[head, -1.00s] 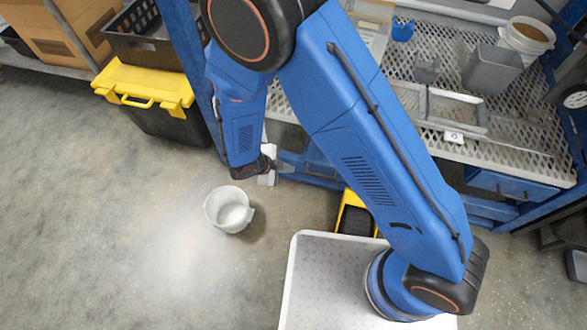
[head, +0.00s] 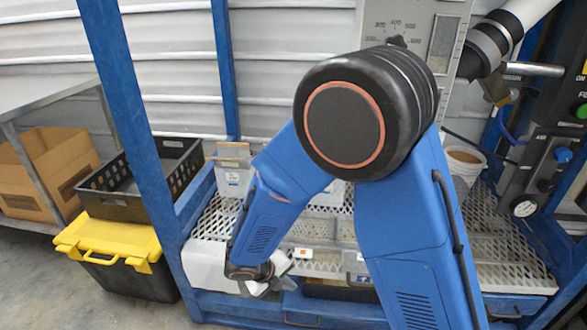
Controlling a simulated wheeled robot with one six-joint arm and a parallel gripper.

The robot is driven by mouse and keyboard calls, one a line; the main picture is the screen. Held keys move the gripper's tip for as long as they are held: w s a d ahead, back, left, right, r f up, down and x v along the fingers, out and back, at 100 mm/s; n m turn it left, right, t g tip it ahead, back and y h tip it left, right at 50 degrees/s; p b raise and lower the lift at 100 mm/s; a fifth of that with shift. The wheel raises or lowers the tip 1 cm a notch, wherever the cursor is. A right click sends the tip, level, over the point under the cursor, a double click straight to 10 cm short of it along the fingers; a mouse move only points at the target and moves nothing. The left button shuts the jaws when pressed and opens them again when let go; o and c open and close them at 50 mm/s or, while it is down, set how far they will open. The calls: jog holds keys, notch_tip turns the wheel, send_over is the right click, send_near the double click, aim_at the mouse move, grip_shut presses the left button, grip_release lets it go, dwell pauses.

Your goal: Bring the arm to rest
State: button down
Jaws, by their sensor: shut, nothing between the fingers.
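My blue arm rises from the bottom of the head view, bends at a large black elbow joint, and its forearm hangs down to the left. My gripper (head: 264,286) is at the forearm's low end, small and partly hidden behind the wrist. It is shut and empty. It appears in front of the front edge of the perforated metal shelf (head: 212,222); I cannot tell how far apart they are.
A blue upright post (head: 130,120) stands left of my forearm. A white bucket (head: 464,165) and control panel (head: 545,160) are at right.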

jog(key=s+d+r+m+g+y, duration=0.1)
jog(key=s+d+r+m+y, duration=0.1)
jog(key=d+r+m, duration=1.75)
jog(key=s+d+r+m+t+y, duration=0.1)
jog(key=s+d+r+m, duration=0.4)
jog(key=m, duration=0.6)
jog(key=s+d+r+m+t+y, duration=0.1)
jog(key=s+d+r+m, duration=0.3)
jog(key=s+m, duration=0.6)
jog(key=shift+d+r+m+y, duration=0.35)
jog(key=shift+d+m+y, duration=0.15)
jog(key=shift+d+m, duration=0.45)
